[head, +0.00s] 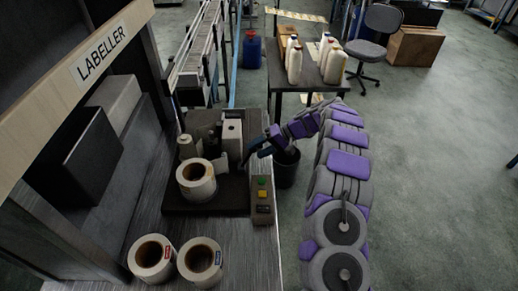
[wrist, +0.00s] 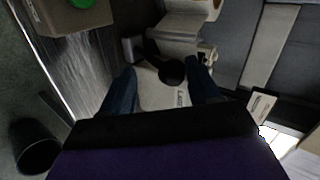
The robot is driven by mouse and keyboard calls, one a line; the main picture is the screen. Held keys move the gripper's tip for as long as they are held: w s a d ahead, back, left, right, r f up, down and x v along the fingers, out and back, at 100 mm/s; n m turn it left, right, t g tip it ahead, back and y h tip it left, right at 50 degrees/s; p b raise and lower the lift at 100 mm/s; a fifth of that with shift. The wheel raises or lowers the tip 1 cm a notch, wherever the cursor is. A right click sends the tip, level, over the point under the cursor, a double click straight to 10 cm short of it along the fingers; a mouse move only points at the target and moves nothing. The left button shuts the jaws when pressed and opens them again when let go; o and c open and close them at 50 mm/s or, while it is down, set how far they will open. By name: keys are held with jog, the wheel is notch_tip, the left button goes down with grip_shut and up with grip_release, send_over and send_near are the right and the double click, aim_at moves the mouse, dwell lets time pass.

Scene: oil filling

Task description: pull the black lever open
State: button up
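The labeller machine (head: 207,195) stands on the metal bench, with a white box-shaped head (head: 232,138) at its back. In the wrist view a round black knob (wrist: 172,73), which looks like the end of the black lever, lies between my two dark blue fingers. My gripper (wrist: 162,70) is open, with a finger on each side of the knob and visible gaps. Whether it touches the knob from below I cannot tell. In the head view my gripper (head: 257,146) reaches in from the right beside the machine's head, and I cannot make out the lever clearly there.
A control box (head: 262,200) with green and yellow buttons sits at the machine's front right. A label roll (head: 197,180) is on the machine, and two more rolls (head: 152,258) stand on the bench. A black bin (head: 286,167) is on the floor below my arm.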

jog(key=shift+r, duration=0.15)
jog(key=shift+d, duration=0.1)
jog(key=p+v, duration=0.4)
jog(key=v, duration=1.3)
jog(key=shift+d, duration=0.15)
